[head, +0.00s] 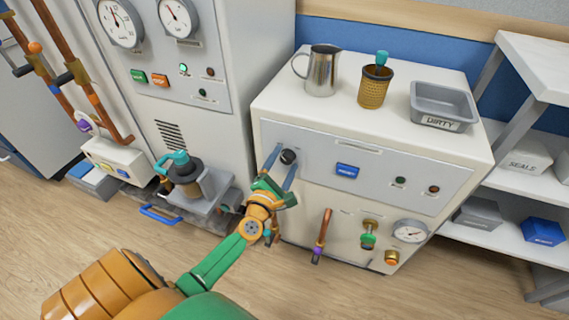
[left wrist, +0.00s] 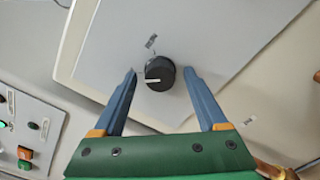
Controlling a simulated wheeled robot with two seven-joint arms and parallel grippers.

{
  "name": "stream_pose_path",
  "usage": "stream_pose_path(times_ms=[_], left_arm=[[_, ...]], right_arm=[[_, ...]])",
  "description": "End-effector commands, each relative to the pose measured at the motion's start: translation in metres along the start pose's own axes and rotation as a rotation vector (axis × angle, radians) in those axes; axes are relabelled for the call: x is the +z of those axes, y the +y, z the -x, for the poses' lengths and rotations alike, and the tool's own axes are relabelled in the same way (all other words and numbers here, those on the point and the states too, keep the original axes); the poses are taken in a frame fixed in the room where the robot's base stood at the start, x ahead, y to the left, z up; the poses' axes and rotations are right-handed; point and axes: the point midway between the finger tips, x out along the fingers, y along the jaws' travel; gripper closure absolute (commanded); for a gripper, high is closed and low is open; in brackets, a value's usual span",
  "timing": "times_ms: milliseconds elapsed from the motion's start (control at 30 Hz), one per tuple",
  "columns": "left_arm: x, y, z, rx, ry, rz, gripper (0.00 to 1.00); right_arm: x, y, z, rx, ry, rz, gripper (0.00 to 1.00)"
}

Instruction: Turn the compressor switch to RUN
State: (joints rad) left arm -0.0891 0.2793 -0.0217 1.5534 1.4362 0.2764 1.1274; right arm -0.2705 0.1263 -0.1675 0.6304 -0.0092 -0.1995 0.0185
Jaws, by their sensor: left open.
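The compressor switch is a round black knob (head: 288,156) on the grey front panel of the white cabinet (head: 350,228). In the left wrist view the knob (left wrist: 160,73) has a white pointer line that points to the picture's left. Small labels sit around it, too small to read. My left gripper (head: 279,163) is at the panel with its fingers open. In the left wrist view the fingers of my left gripper (left wrist: 160,76) stand on either side of the knob, with a gap visible on each side. My right gripper is not in view.
A blue button (head: 347,170) sits right of the knob. A metal jug (head: 322,72), a perforated brass cup (head: 375,87) and a grey DIRTY tray (head: 443,106) stand on the cabinet. A gauge (head: 410,231) and copper pipe (head: 322,236) are below. Another machine (head: 226,130) stands close left.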

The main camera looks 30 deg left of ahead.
Motion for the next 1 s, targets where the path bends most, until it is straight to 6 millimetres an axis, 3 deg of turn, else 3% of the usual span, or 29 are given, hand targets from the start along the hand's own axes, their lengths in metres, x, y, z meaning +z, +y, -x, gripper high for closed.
stream_pose_path(times_ms=[267, 533, 1000], left_arm=[[-0.0002, -0.0003, -0.0037, -0.001, 0.000, -0.002, 0.28], [-0.0003, -0.0005, -0.0035, -0.001, 0.000, -0.002, 1.00], [0.0002, 0.0000, -0.0033, -0.003, 0.002, -0.119, 1.00]], right_arm=[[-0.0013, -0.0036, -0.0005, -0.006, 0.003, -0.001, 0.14], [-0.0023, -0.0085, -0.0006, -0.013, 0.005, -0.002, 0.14], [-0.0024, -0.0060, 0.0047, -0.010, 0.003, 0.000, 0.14]])
